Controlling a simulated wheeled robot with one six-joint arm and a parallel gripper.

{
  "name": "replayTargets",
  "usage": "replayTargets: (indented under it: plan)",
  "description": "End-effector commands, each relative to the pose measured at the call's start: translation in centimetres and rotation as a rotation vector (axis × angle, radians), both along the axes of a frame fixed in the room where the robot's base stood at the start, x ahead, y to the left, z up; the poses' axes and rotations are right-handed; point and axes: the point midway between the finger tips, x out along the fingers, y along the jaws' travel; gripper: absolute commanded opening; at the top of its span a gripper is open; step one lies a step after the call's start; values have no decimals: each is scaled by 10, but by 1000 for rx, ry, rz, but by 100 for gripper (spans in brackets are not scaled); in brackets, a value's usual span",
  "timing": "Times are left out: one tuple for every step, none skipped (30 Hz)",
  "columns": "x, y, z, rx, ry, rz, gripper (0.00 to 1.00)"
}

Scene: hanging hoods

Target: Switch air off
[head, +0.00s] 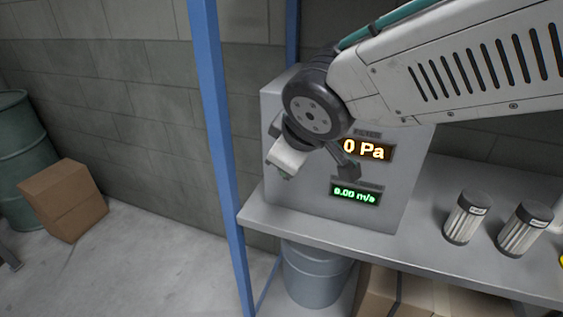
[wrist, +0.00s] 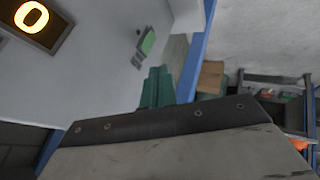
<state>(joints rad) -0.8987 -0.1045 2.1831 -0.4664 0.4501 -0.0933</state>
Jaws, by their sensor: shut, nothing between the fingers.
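A grey control box (head: 399,187) stands on the shelf in the head view. Its orange display (head: 365,150) reads 0 Pa and its green display (head: 355,193) reads 0.00 m/s. My gripper (head: 349,172) is shut and empty in front of the box face, near the displays; I cannot tell whether it touches. In the wrist view, the box face fills the upper left, with part of the orange display (wrist: 33,18) showing a 0. A small green patch with grey fittings (wrist: 147,42) sits farther along that face; it may be a switch. My wrist hides that area in the head view.
Two filter cartridges (head: 466,217) (head: 525,229) stand on the grey shelf (head: 420,240) to the right. A blue post (head: 222,140) rises just left of the box. A green barrel (head: 22,150) and a cardboard box (head: 62,200) stand on the floor at left.

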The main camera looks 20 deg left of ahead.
Motion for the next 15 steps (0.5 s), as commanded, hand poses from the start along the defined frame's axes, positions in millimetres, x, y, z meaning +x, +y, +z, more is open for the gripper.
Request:
replayTargets:
  plan:
    - [-4,-3,12,5,-3,2,0]
    - [-6,-5,17,4,-2,2,0]
    - [-9,-8,24,5,-3,2,0]
    - [-10,-10,28,4,-2,2,0]
    - [-12,-12,32,3,-2,3,0]
    - [-14,-14,37,4,-2,3,0]
    - [-15,-15,40,2,0,3,0]
    - [-16,-16,42,1,0,2,0]
    - [-17,-18,45,1,0,2,0]
    - [-18,-18,47,2,-1,3,0]
    - [-18,-19,49,1,0,3,0]
    - [-19,-20,50,-1,0,4,0]
    - [-19,-20,50,-1,0,4,0]
    - [-20,-20,51,-1,1,3,0]
    - [-20,-20,51,-1,1,3,0]
